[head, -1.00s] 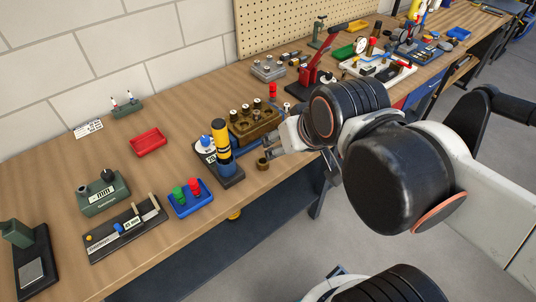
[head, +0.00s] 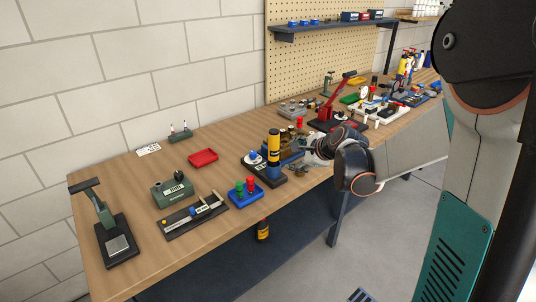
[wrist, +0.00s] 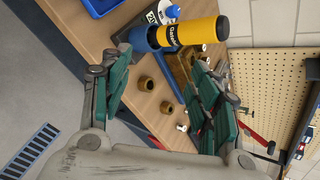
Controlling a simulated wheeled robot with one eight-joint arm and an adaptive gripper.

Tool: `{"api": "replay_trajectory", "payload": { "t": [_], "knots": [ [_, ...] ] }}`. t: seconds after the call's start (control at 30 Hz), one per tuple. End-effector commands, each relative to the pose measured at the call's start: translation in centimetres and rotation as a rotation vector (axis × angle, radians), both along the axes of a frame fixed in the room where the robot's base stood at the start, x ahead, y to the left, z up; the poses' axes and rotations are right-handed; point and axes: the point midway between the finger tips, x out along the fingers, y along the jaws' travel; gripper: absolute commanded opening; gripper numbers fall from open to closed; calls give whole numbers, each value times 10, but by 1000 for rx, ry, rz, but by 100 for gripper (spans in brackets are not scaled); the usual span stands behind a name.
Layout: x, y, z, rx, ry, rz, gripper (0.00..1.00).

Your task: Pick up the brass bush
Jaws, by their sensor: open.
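Two small brass rings stand on the wooden bench in the wrist view, one brass bush (wrist: 146,84) and a second brass bush (wrist: 167,107) just below it in the picture. I cannot tell which one the task means. My gripper (wrist: 150,74) is open and empty, its green fingers spread to either side of both rings, which lie beyond the fingertips and apart from them. In the head view my gripper (head: 308,150) is over the bench's front edge; the bushes are small and hard to make out there.
A yellow-and-black cylinder (wrist: 190,32) on a dark base stands close beyond the rings; it also shows in the head view (head: 273,148). A brown holder (wrist: 177,75) is beside it. A blue tray (head: 246,194) and red tray (head: 203,157) are left. A red lever press (head: 328,107) is behind.

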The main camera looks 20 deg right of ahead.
Motion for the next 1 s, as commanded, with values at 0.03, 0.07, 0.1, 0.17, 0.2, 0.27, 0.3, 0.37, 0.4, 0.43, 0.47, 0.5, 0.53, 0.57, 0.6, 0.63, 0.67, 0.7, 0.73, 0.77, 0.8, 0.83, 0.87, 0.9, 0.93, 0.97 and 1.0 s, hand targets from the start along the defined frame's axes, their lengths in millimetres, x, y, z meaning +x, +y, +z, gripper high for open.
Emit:
{"api": "replay_trajectory", "payload": {
  "t": [0.03, 0.07, 0.1, 0.17, 0.2, 0.27, 0.3, 0.37, 0.4, 0.43, 0.47, 0.5, 0.53, 0.57, 0.6, 0.63, 0.67, 0.7, 0.73, 0.77, 0.8, 0.83, 0.87, 0.9, 0.93, 0.97, 1.0],
  "knots": [
    [7, -20, -21, 109, -5, -85, 56],
    [10, -29, -30, 177, -9, -133, 56],
    [13, -41, -42, 268, -13, -197, 56],
    [17, -58, -59, 397, -20, -283, 56],
    [18, -69, -69, 478, -24, -335, 56],
    [19, -83, -83, 586, -31, -401, 56],
    [19, -91, -91, 650, -35, -440, 56],
    [19, -101, -100, 730, -41, -486, 56],
    [19, -106, -105, 775, -43, -511, 56],
    [18, -109, -108, 802, -45, -526, 56],
    [18, -112, -111, 824, -47, -537, 56],
    [18, -115, -113, 848, -48, -549, 56],
    [19, -116, -115, 861, -48, -557, 56],
    [20, -117, -117, 871, -48, -562, 56],
    [23, -117, -120, 877, -48, -565, 56],
    [26, -117, -122, 880, -48, -566, 56],
    [30, -116, -124, 882, -48, -566, 56],
    [37, -114, -127, 883, -48, -565, 56],
    [42, -113, -130, 882, -48, -565, 56],
    [47, -112, -132, 882, -48, -564, 56],
    [54, -112, -136, 880, -48, -564, 56],
    [59, -110, -139, 880, -47, -563, 56],
    [64, -110, -141, 879, -47, -564, 56],
    [71, -109, -144, 880, -48, -565, 56],
    [75, -109, -146, 880, -48, -565, 56],
    [79, -108, -148, 880, -48, -565, 56],
    [83, -107, -150, 879, -48, -564, 56]
  ]
}}
